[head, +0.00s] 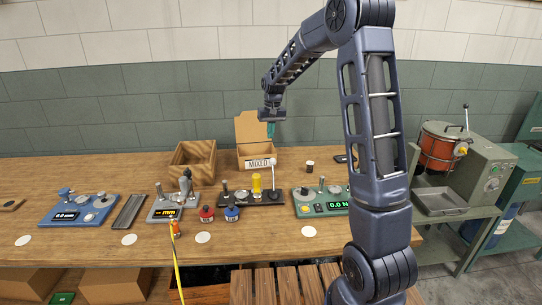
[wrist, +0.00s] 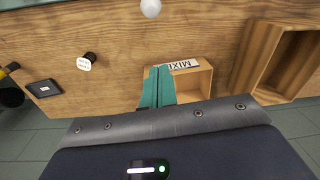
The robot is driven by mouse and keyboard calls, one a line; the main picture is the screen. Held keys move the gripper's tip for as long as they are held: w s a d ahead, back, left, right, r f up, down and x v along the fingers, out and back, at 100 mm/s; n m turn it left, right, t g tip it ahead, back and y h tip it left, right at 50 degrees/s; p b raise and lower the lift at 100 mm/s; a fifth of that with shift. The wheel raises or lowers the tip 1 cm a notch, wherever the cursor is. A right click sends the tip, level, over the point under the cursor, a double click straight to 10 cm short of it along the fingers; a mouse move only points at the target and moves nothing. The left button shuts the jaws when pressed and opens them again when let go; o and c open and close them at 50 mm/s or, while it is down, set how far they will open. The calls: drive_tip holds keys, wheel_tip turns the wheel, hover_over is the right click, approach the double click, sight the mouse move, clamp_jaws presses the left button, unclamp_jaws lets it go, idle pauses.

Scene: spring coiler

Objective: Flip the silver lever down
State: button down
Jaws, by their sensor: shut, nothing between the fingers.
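A silver lever (head: 274,180) with a pale ball tip stands about upright at the right end of a black base (head: 240,199) on the bench. A pale ball (wrist: 150,8), which looks like its tip, shows at the top edge of the wrist view; the shaft is not clear there. My gripper (head: 271,130) has teal fingers and hangs above and behind the lever, over the box marked MIXED, apart from the lever. In the wrist view my gripper (wrist: 158,72) is shut and empty.
The open MIXED box (head: 254,151) stands behind the black base, with a wooden bin (head: 194,158) to its left. A green display unit (head: 320,205) is right of the base, a grey unit (head: 163,211) left.

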sight(273, 172)
drive_tip(key=shift+w+a+f, duration=0.1)
drive_tip(key=shift+f, duration=0.05)
drive_tip(key=s+f, duration=0.3)
drive_tip(key=f, duration=0.5)
drive_tip(key=shift+s+f, duration=0.35)
idle(0.5)
idle(0.4)
